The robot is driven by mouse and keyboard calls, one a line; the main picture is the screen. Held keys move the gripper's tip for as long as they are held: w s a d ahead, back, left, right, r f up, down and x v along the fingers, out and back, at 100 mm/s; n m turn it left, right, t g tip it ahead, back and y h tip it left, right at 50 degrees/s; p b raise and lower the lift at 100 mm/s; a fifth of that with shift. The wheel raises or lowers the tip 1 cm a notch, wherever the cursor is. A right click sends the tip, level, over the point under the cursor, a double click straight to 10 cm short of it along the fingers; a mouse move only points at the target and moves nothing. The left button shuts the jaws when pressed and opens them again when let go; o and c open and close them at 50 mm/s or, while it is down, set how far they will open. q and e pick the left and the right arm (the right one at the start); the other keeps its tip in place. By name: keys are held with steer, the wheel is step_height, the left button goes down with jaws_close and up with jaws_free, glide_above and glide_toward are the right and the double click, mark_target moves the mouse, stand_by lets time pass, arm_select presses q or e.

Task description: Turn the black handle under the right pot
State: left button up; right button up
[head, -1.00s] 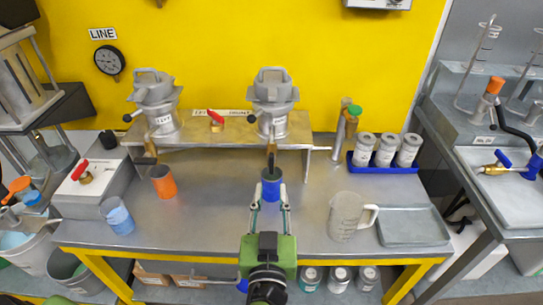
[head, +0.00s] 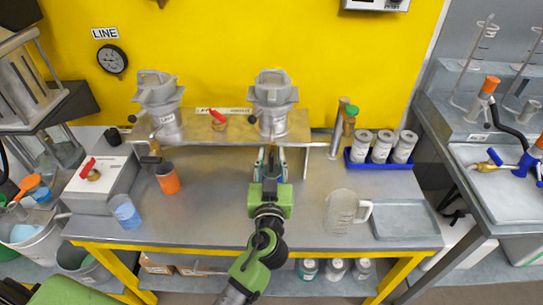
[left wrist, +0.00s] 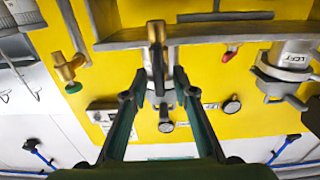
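The right pot (head: 272,95) is a grey lidded vessel on the tan shelf. Below it hangs its valve with the black handle, mostly hidden by my gripper in the head view. In the left wrist view the dark handle (left wrist: 157,58) shows between my fingers. My left gripper (head: 270,152) is under the right pot, its fingers pointing at the valve. In the left wrist view its fingers (left wrist: 160,84) stand apart on either side of the handle; contact cannot be told. My right gripper is not in view.
The left pot (head: 158,100) stands on the same shelf (head: 230,128), with a red-handled valve (head: 218,117) between the pots. An orange cup (head: 168,178), a clear jug (head: 341,212) and a blue rack (head: 378,163) of cans stand on the table. The blue cup below the right pot is mostly hidden.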

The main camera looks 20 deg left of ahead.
arm_select(q)
jaws_close()
steer(key=shift+d+m, duration=0.1)
steer(key=shift+m, duration=0.2)
steer(key=m, duration=0.1)
steer(key=m+b, duration=0.1)
steer(key=m, duration=0.1)
steer(key=shift+w+d+f, duration=0.1)
steer(key=shift+d, duration=0.1)
steer(key=m, duration=0.4)
steer(key=d+f+m, duration=0.1)
steer(key=m, duration=0.9)
steer(key=shift+w+d+f, duration=0.15)
steer(key=shift+d+f, duration=0.05)
steer(key=shift+f, duration=0.15)
steer(key=shift+m, duration=0.3)
jaws_free()
